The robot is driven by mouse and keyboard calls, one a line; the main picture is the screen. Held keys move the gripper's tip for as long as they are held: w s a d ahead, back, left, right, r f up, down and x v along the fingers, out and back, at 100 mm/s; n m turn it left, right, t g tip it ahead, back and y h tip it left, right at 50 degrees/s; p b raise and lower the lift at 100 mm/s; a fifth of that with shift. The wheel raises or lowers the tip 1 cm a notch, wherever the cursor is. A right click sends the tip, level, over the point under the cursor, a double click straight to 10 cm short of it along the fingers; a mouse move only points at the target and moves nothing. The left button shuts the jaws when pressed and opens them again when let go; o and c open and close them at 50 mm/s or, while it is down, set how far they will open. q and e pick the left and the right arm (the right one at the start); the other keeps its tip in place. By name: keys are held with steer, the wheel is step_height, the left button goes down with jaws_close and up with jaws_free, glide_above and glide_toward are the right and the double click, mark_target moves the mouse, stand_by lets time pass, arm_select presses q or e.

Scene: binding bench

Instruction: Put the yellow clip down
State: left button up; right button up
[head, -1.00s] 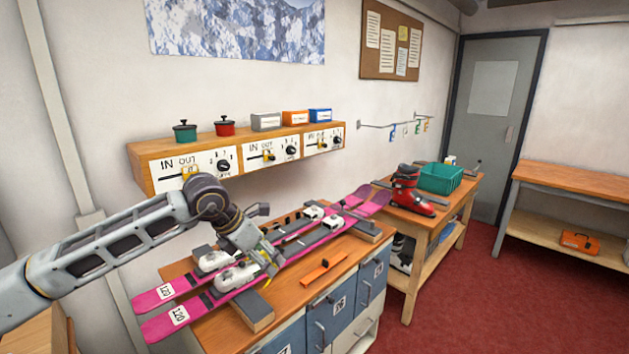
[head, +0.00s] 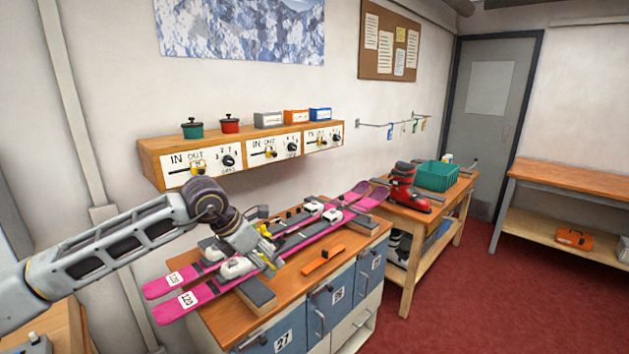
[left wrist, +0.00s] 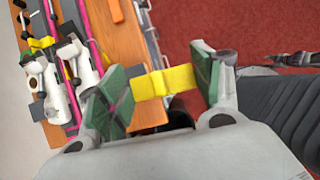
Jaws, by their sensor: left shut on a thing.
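The yellow clip (left wrist: 180,81) is between the green pads of my left gripper (left wrist: 158,72) in the left wrist view. The gripper is shut on it. In the head view my left gripper (head: 262,248) is over the bench, by the bindings of the pink skis (head: 210,291). Yellow shows around its fingers there, but I cannot tell which part is the held clip. Another yellow piece (left wrist: 40,44) is at the ski bindings in the left wrist view. My right gripper is in neither view.
An orange tool (head: 323,261) lies on bare wood at the front of the bench (head: 300,278). A wall shelf with IN/OUT panels (head: 197,165) is behind. A red boot (head: 405,188) and green basket (head: 437,177) stand on the table to the right.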

arm_select(q)
steer(key=shift+w+a+f, duration=0.1)
steer(key=shift+w+f, duration=0.05)
steer(key=shift+f, duration=0.2)
steer(key=shift+f+m, duration=0.2)
steer(key=shift+m, duration=0.1)
steer(key=shift+s+a+f+m+g+h, duration=0.15)
steer(key=shift+f+m+g+h, duration=0.1)
steer(key=shift+f+m, duration=0.25)
steer(key=shift+s+a+f+m+g+h, duration=0.15)
steer(key=shift+f+m+g, duration=0.15)
steer(key=shift+f, duration=0.25)
steer(key=s+a+f+m+g+y, duration=0.1)
steer(key=s+a+f+m+g, duration=0.1)
steer(key=f+m, duration=0.5)
steer(key=s+a+f+m+g+y, duration=0.2)
steer(key=s+a+f+m+g, duration=0.1)
steer(key=f+m, duration=0.5)
steer(key=s+a+f+m+g+y, duration=0.2)
steer(key=s+a+f+m+g, duration=0.1)
steer(key=f+m, duration=0.4)
steer(key=shift+s+a+f+m+g, duration=0.3)
steer(key=shift+s+m+g, duration=0.15)
steer(key=shift+s+m, duration=0.65)
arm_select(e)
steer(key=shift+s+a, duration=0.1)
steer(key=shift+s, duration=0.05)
